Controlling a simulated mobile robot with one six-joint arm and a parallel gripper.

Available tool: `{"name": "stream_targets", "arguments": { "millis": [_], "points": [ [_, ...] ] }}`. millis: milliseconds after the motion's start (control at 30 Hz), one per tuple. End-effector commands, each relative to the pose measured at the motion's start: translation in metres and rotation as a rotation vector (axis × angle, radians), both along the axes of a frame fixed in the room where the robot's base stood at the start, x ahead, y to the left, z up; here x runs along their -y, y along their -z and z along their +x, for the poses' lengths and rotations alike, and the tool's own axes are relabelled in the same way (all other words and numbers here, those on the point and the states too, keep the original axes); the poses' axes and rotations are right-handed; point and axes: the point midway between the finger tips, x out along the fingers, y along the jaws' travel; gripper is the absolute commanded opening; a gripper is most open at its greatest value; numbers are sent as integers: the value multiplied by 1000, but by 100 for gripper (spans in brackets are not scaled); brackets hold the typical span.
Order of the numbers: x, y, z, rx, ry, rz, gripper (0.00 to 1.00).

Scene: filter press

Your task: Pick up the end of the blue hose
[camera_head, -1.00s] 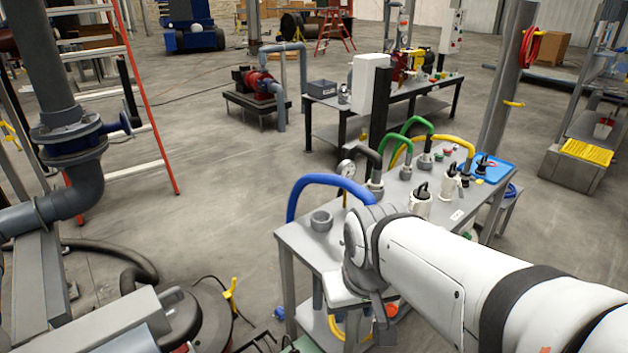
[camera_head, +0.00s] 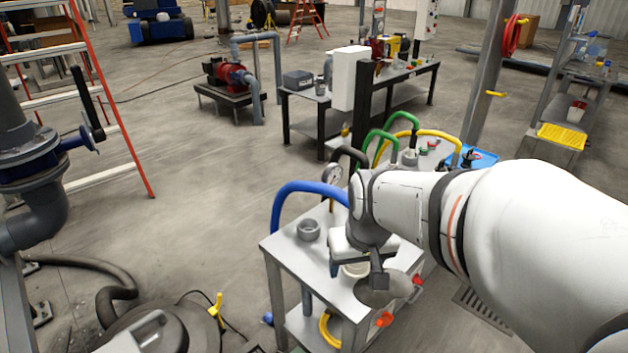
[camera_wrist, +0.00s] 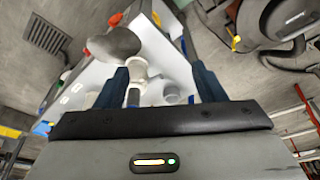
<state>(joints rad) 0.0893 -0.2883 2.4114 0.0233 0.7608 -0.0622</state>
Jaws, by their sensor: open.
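The blue hose (camera_head: 305,188) arches over the far left corner of the grey table in the head view. One side drops behind the table's left edge; the other runs behind my wrist, so that end is hidden. A small blue piece (camera_head: 267,318) lies low by the table's left leg; I cannot tell whether it belongs to the hose. My gripper (camera_head: 362,270) is above the front of the table, apart from the visible hose. In the wrist view my gripper (camera_wrist: 160,76) has its two fingers spread, pointing at the table top. The hose is not clearly recognisable there.
A grey ring (camera_head: 309,230) stands on the table left of my gripper. A white cup (camera_head: 355,270) is by my fingers. A black hose (camera_head: 350,155), green hoses (camera_head: 380,135) and a yellow hose (camera_head: 435,133) rise behind. Open floor (camera_head: 190,220) lies left of the table.

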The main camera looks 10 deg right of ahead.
Motion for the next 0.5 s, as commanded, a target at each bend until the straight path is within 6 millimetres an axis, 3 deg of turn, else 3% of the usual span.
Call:
{"name": "stream_targets", "arguments": {
  "millis": [100,300,500],
  "points": [
    [17,-9,52,16,33,2,63],
    [52,7,131,67,92,0,63],
    [86,36,182,108,139,-10,63]
  ]
}}
